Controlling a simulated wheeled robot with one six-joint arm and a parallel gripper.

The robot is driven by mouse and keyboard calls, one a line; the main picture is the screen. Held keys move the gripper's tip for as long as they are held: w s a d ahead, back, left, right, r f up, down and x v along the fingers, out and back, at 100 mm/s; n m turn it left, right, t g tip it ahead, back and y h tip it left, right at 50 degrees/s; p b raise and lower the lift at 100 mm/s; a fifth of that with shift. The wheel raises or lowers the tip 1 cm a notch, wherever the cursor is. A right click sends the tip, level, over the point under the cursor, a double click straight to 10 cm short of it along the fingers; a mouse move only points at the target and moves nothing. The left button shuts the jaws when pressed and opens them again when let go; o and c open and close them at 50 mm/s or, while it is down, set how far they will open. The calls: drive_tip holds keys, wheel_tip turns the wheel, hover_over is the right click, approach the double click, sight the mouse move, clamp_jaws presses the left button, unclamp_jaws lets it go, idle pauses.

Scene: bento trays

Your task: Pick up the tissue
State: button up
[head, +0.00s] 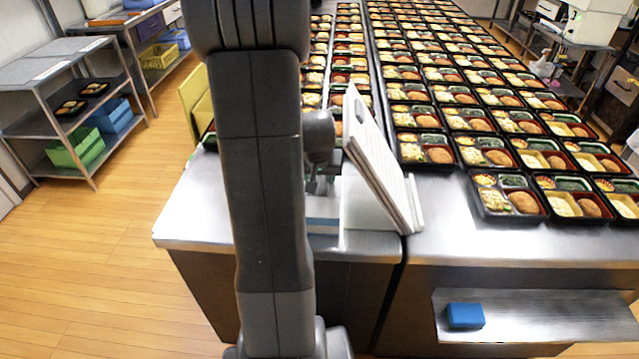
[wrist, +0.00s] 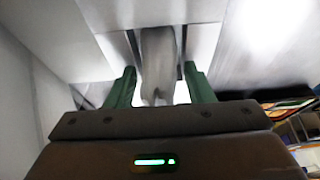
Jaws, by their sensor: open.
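The tissue (wrist: 158,62) shows as a pale, crumpled strip in the wrist view, standing out of a dark slot in a light, flat surface. My gripper (wrist: 160,86) is open, with one green finger to each side of the tissue. The fingers look apart from it, though how deep they reach around it I cannot tell. In the head view, my arm hides most of the gripper and the tissue. A white and blue box (head: 322,225) shows partly beside my arm on the steel table.
White boards (head: 372,150) lean upright just right of my gripper. Rows of filled bento trays (head: 500,207) cover the table to the right and behind. The table's front left corner (head: 195,215) is bare. A blue block (head: 465,316) lies on a low shelf.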

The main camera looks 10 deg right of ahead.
clamp_jaws()
drive_tip(key=shift+r, duration=0.9)
drive_tip(key=shift+b+v, duration=0.35)
drive_tip(key=shift+v, duration=0.55)
drive_tip(key=s+a+b, duration=0.1)
drive_tip(key=s+a, duration=0.1)
drive_tip(key=s, duration=0.6)
drive_tip(key=s+a+b, duration=0.1)
drive_tip(key=s+a, duration=0.1)
drive_tip(key=s, duration=0.6)
drive_tip(key=shift+s+a+b, duration=0.3)
drive_tip(key=shift+s+a, duration=0.05)
drive_tip(key=shift+a, duration=0.05)
